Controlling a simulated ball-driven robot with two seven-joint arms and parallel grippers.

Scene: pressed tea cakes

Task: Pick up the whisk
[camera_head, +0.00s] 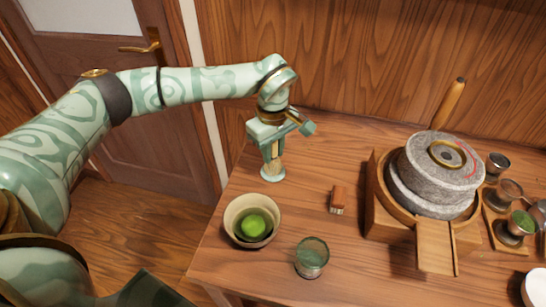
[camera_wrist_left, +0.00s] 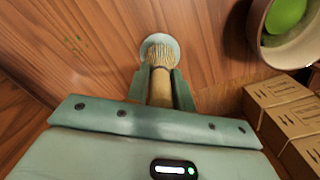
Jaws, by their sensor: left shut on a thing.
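The bamboo whisk (camera_wrist_left: 160,88) is between the two green fingers of my left gripper (camera_wrist_left: 163,78), its tines pointing away from the palm. My left gripper (camera_head: 272,150) is shut on it and points down near the table's back left. A small pale green round stand (camera_head: 272,174) is under the whisk in the head view. The stand also shows just beyond the tines in the wrist view (camera_wrist_left: 150,42). I cannot tell whether the tines touch the stand. The fingers hide part of the whisk handle. My right gripper is not in view.
A stone mill (camera_head: 438,170) stands right, near small cups. Brown boxes (camera_wrist_left: 285,115) show in the wrist view.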

